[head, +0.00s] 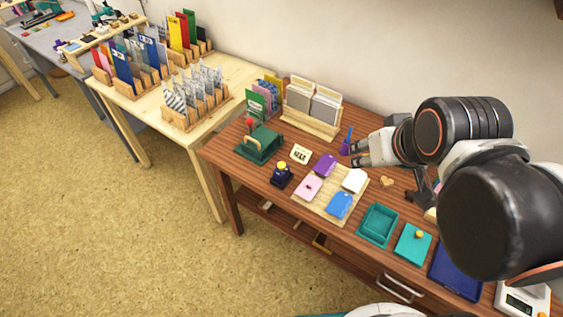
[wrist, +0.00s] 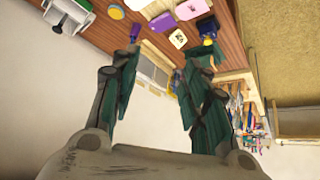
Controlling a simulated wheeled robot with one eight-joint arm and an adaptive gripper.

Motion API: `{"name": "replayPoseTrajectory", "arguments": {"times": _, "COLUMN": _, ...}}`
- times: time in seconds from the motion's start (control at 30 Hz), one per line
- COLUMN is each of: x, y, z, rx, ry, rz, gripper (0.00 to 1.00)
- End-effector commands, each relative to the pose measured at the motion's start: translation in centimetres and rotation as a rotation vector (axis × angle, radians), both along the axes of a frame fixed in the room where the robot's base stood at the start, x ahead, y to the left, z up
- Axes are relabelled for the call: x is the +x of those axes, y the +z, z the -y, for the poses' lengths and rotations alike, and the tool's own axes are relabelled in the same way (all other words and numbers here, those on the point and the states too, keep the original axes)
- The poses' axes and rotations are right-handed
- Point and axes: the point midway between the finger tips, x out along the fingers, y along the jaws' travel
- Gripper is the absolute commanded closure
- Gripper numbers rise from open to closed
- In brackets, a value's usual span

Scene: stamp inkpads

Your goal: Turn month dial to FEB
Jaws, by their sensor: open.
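No dial with readable month letters shows in either view. A grey and green device (wrist: 68,15) at the top left of the wrist view may carry it, but no lettering is legible. In the head view a dark device (head: 424,187) on the brown table is partly hidden by my arm. A green device with a red knob (head: 259,144) stands at the table's left end. My gripper (head: 355,153) is open and empty above the back of the table, pointing left. Its two fingers are spread wide in the wrist view (wrist: 160,75), with nothing between them.
A purple-blue upright item (head: 346,141) is close to my fingertips. A wooden board (head: 318,208) holds purple, pink, white and blue pads. A dark bottle (head: 281,175), a printed card (head: 299,154), a teal tray (head: 377,226) and a card rack (head: 311,110) are nearby. The wall is behind.

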Motion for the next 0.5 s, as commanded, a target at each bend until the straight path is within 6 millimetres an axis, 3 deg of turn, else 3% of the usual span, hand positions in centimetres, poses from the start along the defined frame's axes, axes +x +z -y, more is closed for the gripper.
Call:
{"name": "replayPoseTrajectory", "arguments": {"times": 0.23, "x": 4.3, "y": 1.6, "z": -1.9, "rx": -0.133, "ry": 0.258, "rz": -0.097, "gripper": 0.58}}
{"name": "replayPoseTrajectory", "arguments": {"times": 0.5, "x": 9.7, "y": 1.4, "z": -4.8, "rx": -0.281, "ry": 0.607, "rz": -0.212, "gripper": 0.58}}
